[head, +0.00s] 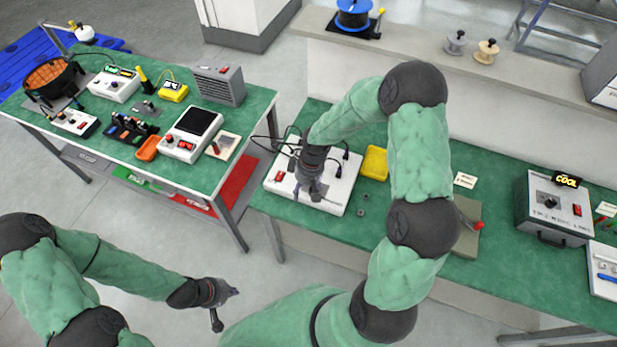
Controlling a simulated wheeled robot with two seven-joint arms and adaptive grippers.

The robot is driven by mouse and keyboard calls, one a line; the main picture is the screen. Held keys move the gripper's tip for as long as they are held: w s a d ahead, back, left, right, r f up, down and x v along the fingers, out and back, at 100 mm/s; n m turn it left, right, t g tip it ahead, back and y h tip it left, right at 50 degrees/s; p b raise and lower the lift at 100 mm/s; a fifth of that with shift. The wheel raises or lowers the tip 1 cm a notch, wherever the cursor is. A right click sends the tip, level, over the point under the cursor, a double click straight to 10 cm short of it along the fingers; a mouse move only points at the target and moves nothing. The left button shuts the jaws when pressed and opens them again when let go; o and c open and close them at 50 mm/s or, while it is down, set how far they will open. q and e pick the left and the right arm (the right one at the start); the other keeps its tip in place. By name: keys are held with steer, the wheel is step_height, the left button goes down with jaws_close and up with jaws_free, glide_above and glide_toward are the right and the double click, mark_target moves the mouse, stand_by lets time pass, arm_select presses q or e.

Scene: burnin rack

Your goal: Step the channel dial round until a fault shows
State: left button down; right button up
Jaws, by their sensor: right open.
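A white panel box (336,194) with a red switch (278,176) and black cables lies on the green bench. My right gripper (309,197) points down over the middle of this box and is open. It covers the box's middle, so any channel dial or fault light there is hidden. I cannot tell whether its fingers touch anything. My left gripper (226,308) hangs over the floor in front of the benches, empty, with its fingers spread apart.
A yellow tray (375,163) lies just right of the panel box. A second green bench (240,125) at left carries several instruments. Floor separates the benches.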

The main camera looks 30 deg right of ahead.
steer(key=w+d+r+n+h, duration=0.1)
steer(key=w+d+r, duration=0.1)
steer(key=d+r, duration=0.35)
steer(key=f, duration=0.7)
steer(key=a+f+b, duration=0.1)
steer(key=f, duration=0.2)
steer(key=shift+s+f, duration=0.1)
steer(key=shift+f, duration=0.1)
jaws_close()
